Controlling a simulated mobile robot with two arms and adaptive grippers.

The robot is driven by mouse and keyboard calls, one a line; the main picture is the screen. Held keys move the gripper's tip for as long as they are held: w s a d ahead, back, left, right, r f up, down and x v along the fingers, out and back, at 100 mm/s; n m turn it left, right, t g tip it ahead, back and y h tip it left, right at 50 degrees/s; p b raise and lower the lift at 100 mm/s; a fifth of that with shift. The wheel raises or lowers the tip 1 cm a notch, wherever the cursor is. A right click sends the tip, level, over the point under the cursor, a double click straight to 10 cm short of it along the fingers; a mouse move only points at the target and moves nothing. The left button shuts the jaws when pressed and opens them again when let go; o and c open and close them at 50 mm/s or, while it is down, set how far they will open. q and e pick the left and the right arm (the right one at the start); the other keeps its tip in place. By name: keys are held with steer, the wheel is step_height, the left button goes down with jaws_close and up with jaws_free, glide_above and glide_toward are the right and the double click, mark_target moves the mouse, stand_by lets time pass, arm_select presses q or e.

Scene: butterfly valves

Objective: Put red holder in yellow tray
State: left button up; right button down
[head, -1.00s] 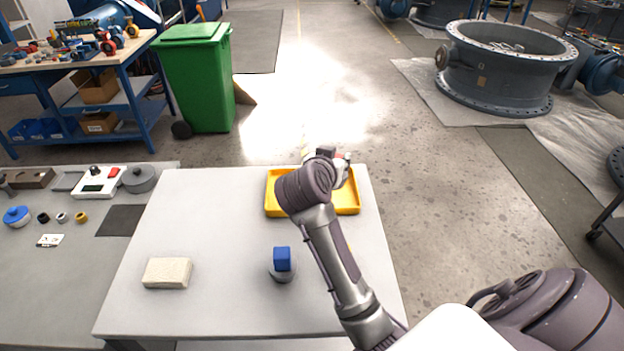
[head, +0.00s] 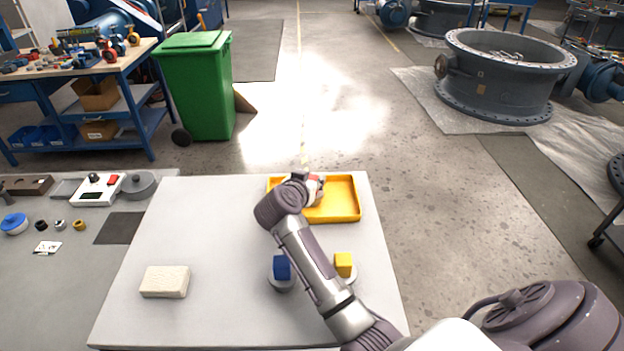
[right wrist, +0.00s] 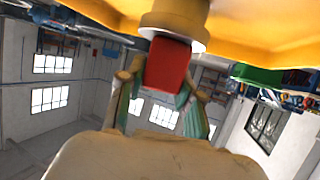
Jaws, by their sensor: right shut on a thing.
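The yellow tray (head: 345,213) lies at the far right of the white table, with my right gripper (head: 316,188) over its inside. In the right wrist view my right gripper's fingers are shut on the red block of the red holder (right wrist: 167,66). The holder's round base (right wrist: 172,24) is close to the yellow tray surface (right wrist: 265,45); I cannot tell whether they touch. In the head view only a little red of the holder (head: 313,178) shows, and my arm hides part of the tray's left side. My left gripper is not in view.
A blue holder (head: 282,270) and a yellow holder (head: 343,265) stand near my right forearm. A beige block (head: 165,281) lies at the table's front left. The table's left middle is clear. A grey bench (head: 60,290) with small parts adjoins on the left.

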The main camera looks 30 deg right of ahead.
steer(key=shift+r, duration=0.25)
steer(key=c, duration=1.2)
jaws_free()
steer(key=shift+f, duration=0.25)
steer(key=o, duration=0.4)
steer(key=shift+o, duration=0.2)
steer(key=shift+r, duration=0.15)
steer(key=v, duration=1.2)
steer(key=shift+s, duration=0.1)
steer(key=shift+a, duration=0.1)
